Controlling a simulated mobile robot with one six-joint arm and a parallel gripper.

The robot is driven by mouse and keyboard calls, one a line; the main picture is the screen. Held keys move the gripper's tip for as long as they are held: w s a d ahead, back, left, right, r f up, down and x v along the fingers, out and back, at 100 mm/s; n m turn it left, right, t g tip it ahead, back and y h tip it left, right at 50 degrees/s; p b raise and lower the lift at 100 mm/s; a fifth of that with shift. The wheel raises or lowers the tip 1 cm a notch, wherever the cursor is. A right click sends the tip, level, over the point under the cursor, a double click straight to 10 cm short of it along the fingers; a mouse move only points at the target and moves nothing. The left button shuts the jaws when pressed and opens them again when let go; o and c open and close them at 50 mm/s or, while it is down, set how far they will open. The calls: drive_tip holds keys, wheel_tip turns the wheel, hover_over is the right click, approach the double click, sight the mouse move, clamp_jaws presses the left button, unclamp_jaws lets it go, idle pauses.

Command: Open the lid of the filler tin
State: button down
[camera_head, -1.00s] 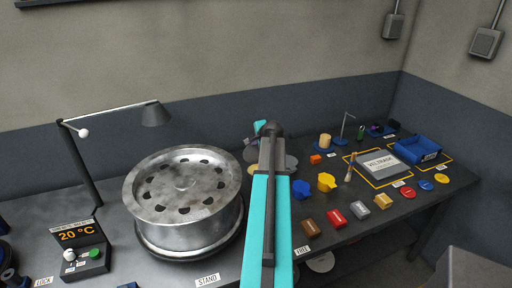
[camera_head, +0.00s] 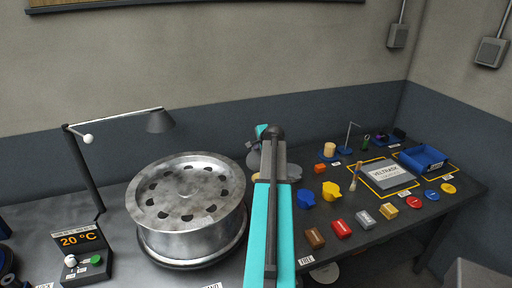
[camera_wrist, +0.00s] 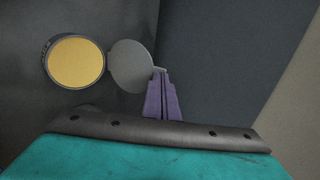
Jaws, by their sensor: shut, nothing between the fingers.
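The filler tin (camera_wrist: 75,62) shows in the wrist view as a round dark-rimmed tin, its yellow-orange filler facing up. Its grey round lid (camera_wrist: 131,66) is off the mouth, swung out to the right beside the rim, so the tin stands open. My gripper (camera_wrist: 161,72) has its purple fingers shut and empty, with the tips at the lid's right edge by a small pale tab. I cannot tell whether they touch. In the head view, my arm hides much of the tin and my fingers; a bit of yellow (camera_head: 256,177) shows left of the arm.
A metal wheel (camera_head: 187,205) stands on the bench left of my arm, with a lamp (camera_head: 160,122) behind it. To the right are a blue cup (camera_head: 305,196), a yellow cup (camera_head: 331,191), several coloured blocks and a blue bin (camera_head: 425,159). Bare bench lies among them.

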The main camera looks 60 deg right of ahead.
drive_tip(key=shift+s+a+f, duration=0.25)
drive_tip(key=shift+s+a, duration=0.1)
drive_tip(key=shift+s, duration=0.15)
drive_tip(key=shift+s+a, duration=0.1)
drive_tip(key=shift+a, duration=0.05)
drive_tip(key=w+d+r+b+v, duration=0.1)
drive_tip(key=r+b+v, duration=0.1)
drive_tip(key=v, duration=1)
drive_tip(key=shift+r+b, duration=0.2)
drive_tip(key=shift+b, duration=0.15)
drive_tip(key=shift+w, duration=0.1)
idle(0.7)
